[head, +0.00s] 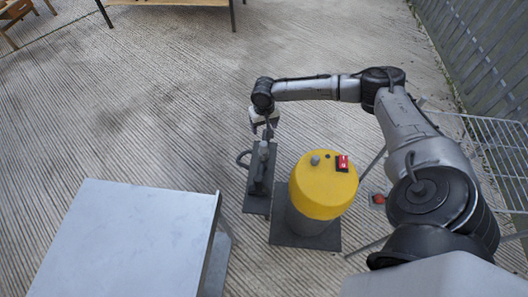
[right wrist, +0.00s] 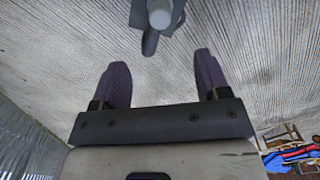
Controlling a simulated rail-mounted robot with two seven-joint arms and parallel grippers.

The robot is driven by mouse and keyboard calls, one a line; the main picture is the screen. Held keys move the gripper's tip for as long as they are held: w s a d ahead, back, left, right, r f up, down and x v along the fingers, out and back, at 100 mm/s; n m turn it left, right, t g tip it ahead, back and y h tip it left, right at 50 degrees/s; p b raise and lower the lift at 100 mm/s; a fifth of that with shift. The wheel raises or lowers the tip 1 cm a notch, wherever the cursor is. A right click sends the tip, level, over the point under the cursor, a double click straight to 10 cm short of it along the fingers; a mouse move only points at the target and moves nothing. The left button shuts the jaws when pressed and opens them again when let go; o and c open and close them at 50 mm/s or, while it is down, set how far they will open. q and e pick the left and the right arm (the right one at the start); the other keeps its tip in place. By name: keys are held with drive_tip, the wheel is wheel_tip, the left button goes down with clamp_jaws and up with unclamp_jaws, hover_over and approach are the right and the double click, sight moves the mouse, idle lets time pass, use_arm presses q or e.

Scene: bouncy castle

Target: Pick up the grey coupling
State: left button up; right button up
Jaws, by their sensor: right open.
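My right gripper (head: 268,128) hangs above a dark grey stand (head: 256,196) and is open and empty. Its two dark fingers stand wide apart in the right wrist view (right wrist: 162,75). A light grey cylindrical piece (head: 263,150) sits upright at the top of the stand, just below the gripper. In the right wrist view a light grey round-ended piece (right wrist: 160,14) shows at the top edge, beyond the fingers and partly cut off. A small grey knob-like piece (head: 315,160) lies on the yellow drum. I cannot tell for certain which grey piece is the coupling. My left gripper is not seen.
The yellow-topped drum (head: 325,192) stands right of the stand, with a red item (head: 341,163) on it. A grey metal table (head: 130,240) is at the lower left. A wire rack (head: 495,150) stands at the right. Open ribbed ground lies beyond the stand.

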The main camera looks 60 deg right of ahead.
sight(264, 144)
wheel_tip(264, 144, down, 8)
drive_tip(key=shift+d+b, duration=0.1)
drive_tip(key=shift+b, duration=0.7)
drive_tip(key=shift+w+f+b, duration=0.1)
drive_tip(key=shift+f+b, duration=0.8)
drive_tip(key=shift+f, duration=1.8)
drive_tip(key=c, duration=1)
